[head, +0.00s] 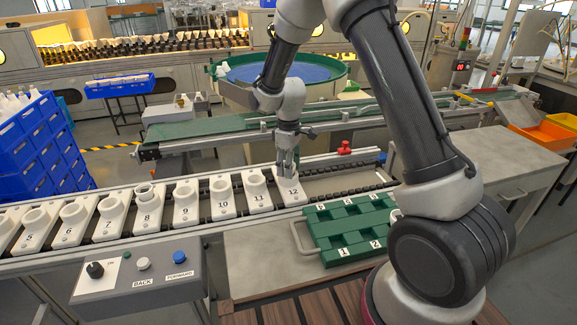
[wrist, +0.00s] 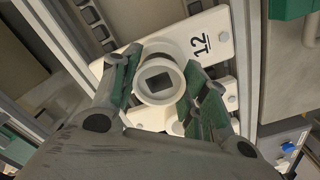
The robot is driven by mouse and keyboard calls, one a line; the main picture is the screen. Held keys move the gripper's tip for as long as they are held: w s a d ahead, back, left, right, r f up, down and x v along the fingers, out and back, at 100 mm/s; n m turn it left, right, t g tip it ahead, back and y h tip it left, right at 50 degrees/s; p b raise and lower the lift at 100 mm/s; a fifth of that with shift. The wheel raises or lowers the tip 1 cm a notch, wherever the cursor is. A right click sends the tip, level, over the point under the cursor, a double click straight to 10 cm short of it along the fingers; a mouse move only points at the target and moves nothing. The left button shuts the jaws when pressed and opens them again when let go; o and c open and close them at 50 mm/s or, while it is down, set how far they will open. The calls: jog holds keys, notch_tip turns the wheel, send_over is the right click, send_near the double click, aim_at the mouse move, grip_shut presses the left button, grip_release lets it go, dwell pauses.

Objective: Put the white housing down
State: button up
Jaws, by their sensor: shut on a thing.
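My gripper (head: 287,168) is over the white carrier plate numbered 12 (head: 291,191) on the conveyor, at the right end of a row of numbered plates. In the wrist view, its green-padded fingers (wrist: 165,88) are on both sides of the white housing (wrist: 148,62), a round collar with a dark square opening, and are shut on it. The housing is over or on plate 12 (wrist: 207,38); I cannot tell whether its base touches the plate. In the head view the fingers mostly hide the housing.
Several plates to the left, such as 11 (head: 263,203) and 10 (head: 223,210), have round white tops. A green tray (head: 330,237) with numbered compartments is on the table at the right. A control box (head: 135,280) with knobs stands in front of the conveyor.

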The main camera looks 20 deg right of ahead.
jog(key=shift+f, duration=0.1)
jog(key=o, duration=0.9)
jog(key=shift+c, duration=0.2)
notch_tip(320, 180, up, 12)
jog(key=s+d+r+m+t, duration=0.1)
jog(key=s+d+r+m, duration=0.1)
jog(key=s+d+r, duration=0.5)
jog(key=s+d+r+m+t, duration=0.1)
jog(key=s+d+r+m, duration=0.1)
jog(key=s, duration=0.6)
jog(key=s+d+r+m+t, duration=0.1)
jog(key=s+d+r+m, duration=0.2)
jog(key=s, duration=0.5)
jog(key=s+d+r+m+t, duration=0.1)
jog(key=s+d+r+m, duration=0.1)
jog(key=s, duration=0.7)
jog(key=shift+d+r+m, duration=0.4)
jog(key=shift+r+m, duration=0.05)
jog(key=shift+m, duration=0.15)
